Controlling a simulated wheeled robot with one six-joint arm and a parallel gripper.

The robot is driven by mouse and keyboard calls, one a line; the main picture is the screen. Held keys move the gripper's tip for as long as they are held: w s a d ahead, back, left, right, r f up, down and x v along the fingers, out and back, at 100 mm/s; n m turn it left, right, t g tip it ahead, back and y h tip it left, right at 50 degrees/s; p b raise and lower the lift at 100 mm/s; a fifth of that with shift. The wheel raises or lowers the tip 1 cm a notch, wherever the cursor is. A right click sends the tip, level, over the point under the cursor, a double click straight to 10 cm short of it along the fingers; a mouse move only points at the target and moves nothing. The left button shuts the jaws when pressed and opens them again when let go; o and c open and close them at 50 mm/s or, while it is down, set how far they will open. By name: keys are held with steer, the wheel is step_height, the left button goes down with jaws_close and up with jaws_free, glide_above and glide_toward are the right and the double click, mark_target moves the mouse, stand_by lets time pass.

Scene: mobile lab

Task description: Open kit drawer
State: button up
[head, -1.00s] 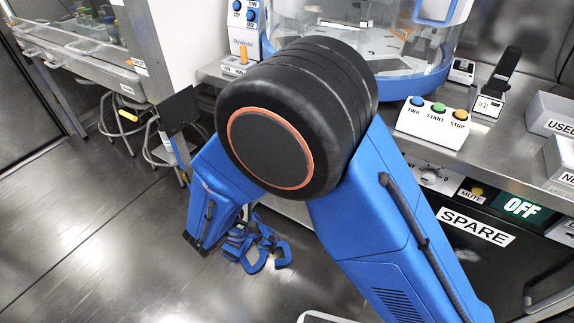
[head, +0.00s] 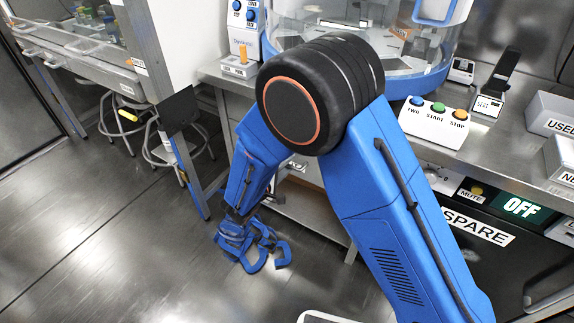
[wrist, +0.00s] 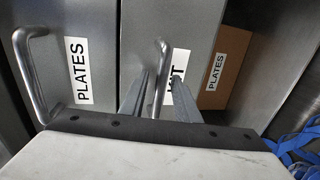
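The kit drawer (wrist: 199,36) has a grey front and a label partly hidden behind my right finger; only its end, "IT", shows. Its metal bar handle (wrist: 161,52) stands out from the front in the wrist view. My gripper (wrist: 159,98) is open, with one finger on each side of the handle as seen from the wrist. I cannot tell whether either finger touches it. The drawer looks shut. In the head view, my arm hides most of the drawer area under the bench, and the fingers are not clear.
A drawer labelled PLATES (wrist: 98,20), with its own handle (wrist: 38,75), is on the left. A brown PLATES box (wrist: 225,65) sits in an opening on the right. Blue straps (head: 262,248) lie on the floor. A stool (head: 160,150) and bench leg (head: 190,175) stand left.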

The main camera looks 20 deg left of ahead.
jaws_close()
steer(key=f+v, duration=0.2)
steer(key=v, duration=0.9)
steer(key=s+f+v, duration=0.1)
steer(key=f+v, duration=0.1)
steer(key=v, duration=0.9)
steer(key=shift+a+f, duration=0.2)
steer(key=shift+f, duration=0.1)
steer(key=shift+w, duration=0.1)
jaws_free()
steer(key=v, duration=1.7)
